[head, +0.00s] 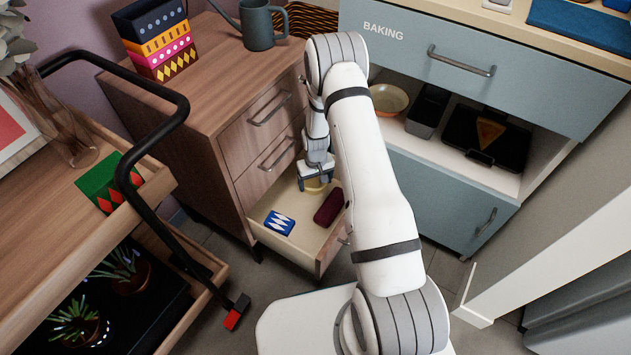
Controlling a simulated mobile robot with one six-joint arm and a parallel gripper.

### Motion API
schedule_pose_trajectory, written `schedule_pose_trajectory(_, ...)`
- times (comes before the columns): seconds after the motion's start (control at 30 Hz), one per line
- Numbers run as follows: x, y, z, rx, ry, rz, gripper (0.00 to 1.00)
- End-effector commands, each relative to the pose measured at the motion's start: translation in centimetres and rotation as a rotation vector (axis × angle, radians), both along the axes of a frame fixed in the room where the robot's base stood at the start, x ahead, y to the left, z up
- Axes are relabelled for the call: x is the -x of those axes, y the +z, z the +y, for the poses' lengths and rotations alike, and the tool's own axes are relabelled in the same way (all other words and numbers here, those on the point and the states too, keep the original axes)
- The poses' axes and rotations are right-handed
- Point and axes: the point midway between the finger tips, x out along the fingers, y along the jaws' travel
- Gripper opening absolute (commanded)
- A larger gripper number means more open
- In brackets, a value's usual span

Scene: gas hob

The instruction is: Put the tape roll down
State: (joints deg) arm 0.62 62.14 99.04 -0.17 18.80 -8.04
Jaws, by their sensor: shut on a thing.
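My gripper (316,178) points down into the open bottom drawer (272,248) of the wooden cabinet. It is shut on the tape roll (315,186), a small pale yellow ring that shows only partly below the fingers. The roll is over the back part of the drawer. I cannot tell whether it touches the drawer floor. In the drawer, a blue box with white diamonds (279,223) lies at the front left, and a dark red case (328,207) lies to the right, close to the roll.
My arm hides part of the drawer's right side. The cabinet top (215,65) holds a grey watering can (257,25) and patterned boxes (155,40). A trolley with a black handle (185,130) stands at left. A blue-grey unit (430,190) stands at right. Bare drawer floor shows between the items.

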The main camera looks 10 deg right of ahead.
Motion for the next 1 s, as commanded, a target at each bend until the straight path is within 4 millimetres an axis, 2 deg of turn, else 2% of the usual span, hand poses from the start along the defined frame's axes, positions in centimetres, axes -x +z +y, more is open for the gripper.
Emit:
schedule_pose_trajectory(0.07,0.0,-0.4,0.0,0.000,0.000,0.000,0.52)
schedule_pose_trajectory(0.1,0.0,-0.3,0.0,0.000,0.000,0.000,0.82)
schedule_pose_trajectory(0.33,0.0,-0.2,0.0,0.000,0.000,0.000,1.00)
schedule_pose_trajectory(0.63,0.0,0.4,-0.1,0.000,-0.001,0.000,1.00)
schedule_pose_trajectory(1.0,0.0,6.3,-0.1,0.000,-0.001,-0.001,1.00)
